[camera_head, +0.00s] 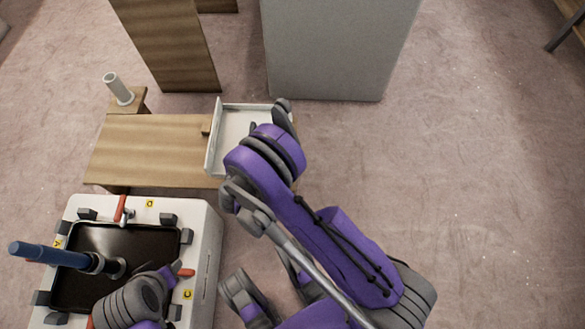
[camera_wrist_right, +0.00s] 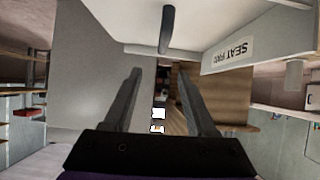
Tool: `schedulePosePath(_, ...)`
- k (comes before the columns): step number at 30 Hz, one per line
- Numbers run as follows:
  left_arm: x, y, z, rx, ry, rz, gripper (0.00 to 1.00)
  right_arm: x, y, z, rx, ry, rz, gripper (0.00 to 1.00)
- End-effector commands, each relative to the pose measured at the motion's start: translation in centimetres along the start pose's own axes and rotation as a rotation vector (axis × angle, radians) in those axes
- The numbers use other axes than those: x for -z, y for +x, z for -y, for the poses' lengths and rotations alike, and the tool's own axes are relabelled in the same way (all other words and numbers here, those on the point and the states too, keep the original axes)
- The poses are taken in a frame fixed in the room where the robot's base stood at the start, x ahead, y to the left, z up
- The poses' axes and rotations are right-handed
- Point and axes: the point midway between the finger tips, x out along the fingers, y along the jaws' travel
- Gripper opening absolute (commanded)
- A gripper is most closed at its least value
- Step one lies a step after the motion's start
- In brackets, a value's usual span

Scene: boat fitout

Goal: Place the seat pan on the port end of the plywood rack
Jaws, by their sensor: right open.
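The seat pan (camera_head: 212,150) is a shallow white tray at the right end of the plywood rack (camera_head: 150,152). My right arm covers much of its right and near side. In the wrist view its white side, marked SEAT PAN (camera_wrist_right: 229,53), fills the upper right. A dark grey bar (camera_wrist_right: 166,30) hangs in front of its white surface. My right gripper (camera_wrist_right: 159,72) is open, with nothing between its fingers; in the head view it is mostly hidden by my arm. My left gripper (camera_head: 165,277) is low at the left above the white case; its fingers are unclear.
The white case (camera_head: 205,250) with a dark recessed top, red handles and grey corner blocks stands in front of the rack. A blue-handled tool (camera_head: 50,254) sticks up there. A white cylinder (camera_head: 118,90) stands at the rack's left end. A grey panel (camera_head: 335,50) stands behind.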

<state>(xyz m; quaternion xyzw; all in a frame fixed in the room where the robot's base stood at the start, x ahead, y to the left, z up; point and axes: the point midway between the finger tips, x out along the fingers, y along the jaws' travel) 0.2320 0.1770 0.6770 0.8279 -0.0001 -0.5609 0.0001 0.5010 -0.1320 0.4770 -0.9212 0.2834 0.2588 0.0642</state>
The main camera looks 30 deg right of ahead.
Motion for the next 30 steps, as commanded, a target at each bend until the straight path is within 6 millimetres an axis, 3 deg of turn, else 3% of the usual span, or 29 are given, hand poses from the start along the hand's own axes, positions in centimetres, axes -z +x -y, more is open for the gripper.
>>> schedulePosePath(6, 0.0, 0.0, 0.0, 0.0, 0.0, 0.0, 0.5, 5.4, -2.9, -3.7, -0.017, -0.103, 0.158, 0.57)
schedulePosePath(15, 0.0, 0.0, 0.0, 0.0, 0.0, 0.0, 0.5, 9.7, -10.3, -10.2, 0.051, -0.249, 0.389, 0.57)
schedulePosePath(22, 0.0, 0.0, 0.0, 0.0, 0.0, 0.0, 0.5, 9.9, -17.5, -14.9, 0.171, -0.34, 0.526, 0.57)
schedulePosePath(30, 0.0, 0.0, 0.0, 0.0, 0.0, 0.0, 0.5, 7.6, -24.7, -18.4, 0.338, -0.411, 0.611, 0.57)
